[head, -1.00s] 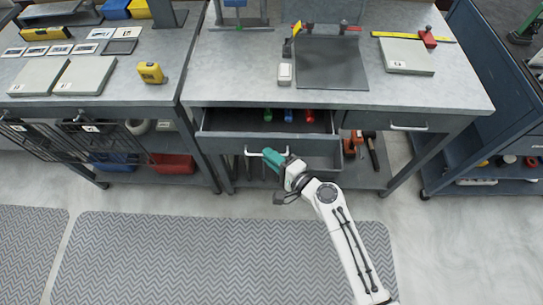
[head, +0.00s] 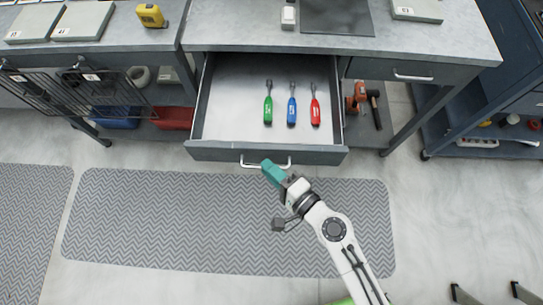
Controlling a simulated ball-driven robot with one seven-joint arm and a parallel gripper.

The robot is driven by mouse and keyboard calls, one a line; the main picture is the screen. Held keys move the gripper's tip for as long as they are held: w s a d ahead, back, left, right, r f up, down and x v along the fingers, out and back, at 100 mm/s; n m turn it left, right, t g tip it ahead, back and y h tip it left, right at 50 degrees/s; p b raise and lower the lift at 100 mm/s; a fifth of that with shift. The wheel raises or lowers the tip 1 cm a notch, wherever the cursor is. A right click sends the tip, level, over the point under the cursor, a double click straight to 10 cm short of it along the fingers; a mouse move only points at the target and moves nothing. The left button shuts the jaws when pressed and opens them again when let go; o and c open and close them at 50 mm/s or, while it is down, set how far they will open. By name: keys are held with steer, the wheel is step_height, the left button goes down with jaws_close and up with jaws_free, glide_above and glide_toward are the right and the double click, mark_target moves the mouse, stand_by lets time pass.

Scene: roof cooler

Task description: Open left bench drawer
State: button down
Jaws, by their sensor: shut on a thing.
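The left bench drawer (head: 225,118) is pulled far out from under the grey workbench, in the head view. Its front panel (head: 215,153) faces me, with a pale bar handle (head: 250,164) across its middle. Three screwdrivers lie inside: a green one (head: 268,110), a blue one (head: 292,111) and a red one (head: 315,111). My gripper (head: 266,164), with teal fingers, is at the handle and shut on it. The fingertips' exact contact on the bar is too small to see.
The right drawer (head: 400,68) is shut. Below it, an orange tool (head: 356,97) and a hammer (head: 376,108) lie on the lower shelf. A zigzag mat (head: 150,220) covers the floor. A blue cart (head: 460,100) stands at the right.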

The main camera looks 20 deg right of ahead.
steer(key=shift+s, duration=0.2)
steer(key=c, duration=1.2)
jaws_free()
steer(key=b+v, duration=0.3)
steer(key=v, duration=0.7)
steer(key=shift+s+b, duration=0.35)
steer(key=shift+b, duration=0.05)
steer(key=shift+d, duration=0.15)
